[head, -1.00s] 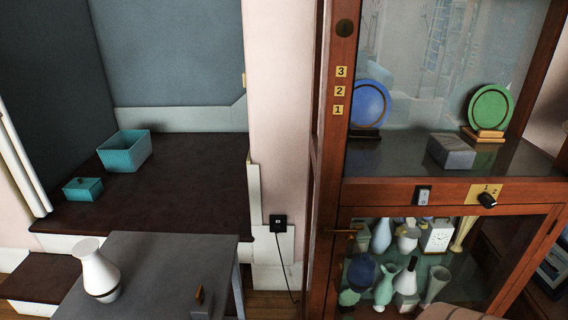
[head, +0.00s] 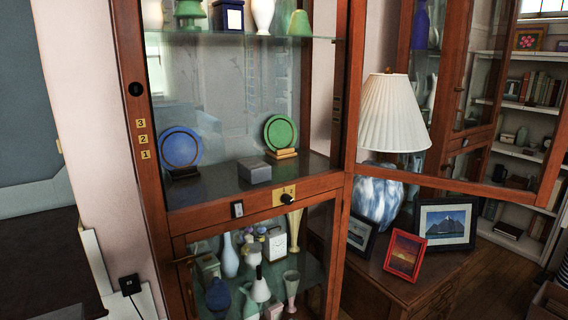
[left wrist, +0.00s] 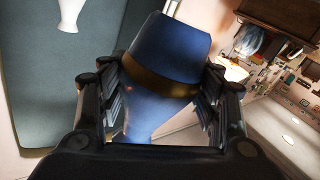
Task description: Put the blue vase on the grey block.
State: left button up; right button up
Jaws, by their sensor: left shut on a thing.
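The blue vase (left wrist: 168,48), with a gold-brown band, is between the fingers of my left gripper (left wrist: 160,92) in the left wrist view. The gripper is shut on it, and its lower part is partly hidden by the gripper. The grey block (head: 254,170) sits on the cabinet's middle shelf (head: 215,192) in the head view, between a blue plate and a green plate. Its top is bare. Neither gripper shows in the head view, so the distance from vase to block cannot be told. My right gripper is out of view.
The blue plate (head: 181,149) and green plate (head: 280,132) stand upright on stands beside the block. A wood-framed glass door (head: 455,185) stands out to the right. A lamp (head: 393,115) and picture frames stand behind it. A white vase (left wrist: 70,14) shows in the left wrist view.

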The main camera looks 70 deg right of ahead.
aim_at(254, 162)
jog(key=k+l+z, duration=0.1)
jog(key=l+z, duration=0.95)
jog(key=k+j, duration=0.05)
